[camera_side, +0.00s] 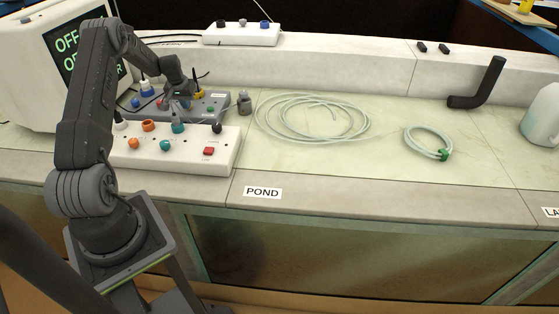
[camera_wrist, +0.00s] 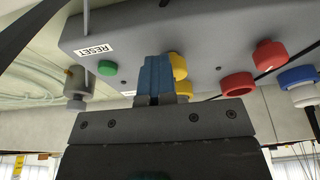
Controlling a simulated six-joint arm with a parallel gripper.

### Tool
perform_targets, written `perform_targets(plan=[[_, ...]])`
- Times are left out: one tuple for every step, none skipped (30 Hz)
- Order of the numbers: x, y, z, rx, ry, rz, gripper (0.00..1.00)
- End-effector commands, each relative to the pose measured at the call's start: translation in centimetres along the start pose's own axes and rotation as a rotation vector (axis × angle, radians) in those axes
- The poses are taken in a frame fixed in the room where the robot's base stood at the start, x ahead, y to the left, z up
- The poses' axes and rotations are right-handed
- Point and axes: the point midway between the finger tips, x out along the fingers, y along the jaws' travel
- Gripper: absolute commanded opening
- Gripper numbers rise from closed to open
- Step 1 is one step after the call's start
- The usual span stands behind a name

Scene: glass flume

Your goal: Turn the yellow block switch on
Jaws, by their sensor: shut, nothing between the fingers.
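The yellow block switch (camera_wrist: 179,66) is on a grey control box (camera_wrist: 130,30). In the wrist view it is partly covered by my gripper's blue fingers. It also shows as a small yellow spot in the side view (camera_side: 199,94), just right of my wrist. My gripper (camera_wrist: 156,66) is shut and empty, with its fingertips close beside the yellow switch. I cannot tell whether they touch it. In the side view my gripper points down over the grey box, and its tips are hard to make out. The switch's position is not clear.
The grey box also carries a green button (camera_wrist: 107,68), red parts (camera_wrist: 238,84) and a blue-and-white part (camera_wrist: 297,76). A white box with knobs (camera_side: 180,158) stands in front. A monitor (camera_side: 66,62) at left shows "OFF" lines. Coiled hose (camera_side: 268,118) lies to the right.

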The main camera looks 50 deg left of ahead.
Motion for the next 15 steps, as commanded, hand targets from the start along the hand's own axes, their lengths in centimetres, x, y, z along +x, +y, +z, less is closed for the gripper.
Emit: perform_targets(plan=[[0.8,-0.5,0.6,-0.004,-0.011,-0.002,0.0],[0.8,-0.6,0.7,-0.005,-0.011,-0.002,0.0],[0.8,-0.7,0.7,-0.005,-0.011,-0.003,0.0],[0.8,-0.8,0.7,-0.005,-0.011,-0.003,0.0],[0.8,-0.9,0.8,-0.006,-0.012,-0.003,0.0],[0.8,-1.1,0.8,-0.006,-0.012,-0.004,0.0],[0.8,-1.2,0.8,-0.007,-0.012,-0.004,0.0],[0.8,-1.4,0.8,-0.008,-0.012,-0.005,0.0],[0.8,-1.5,0.8,-0.008,-0.013,-0.005,0.0],[0.9,-1.6,0.8,-0.008,-0.013,-0.005,0.0],[0.9,-1.6,0.9,-0.008,-0.013,-0.005,0.0],[0.9,-1.8,0.9,-0.008,-0.014,-0.005,0.0],[0.9,-1.8,0.9,-0.008,-0.014,-0.005,0.0],[0.9,-1.9,0.9,-0.008,-0.015,-0.005,0.0],[0.9,-2.0,0.9,-0.008,-0.015,-0.004,0.0]])
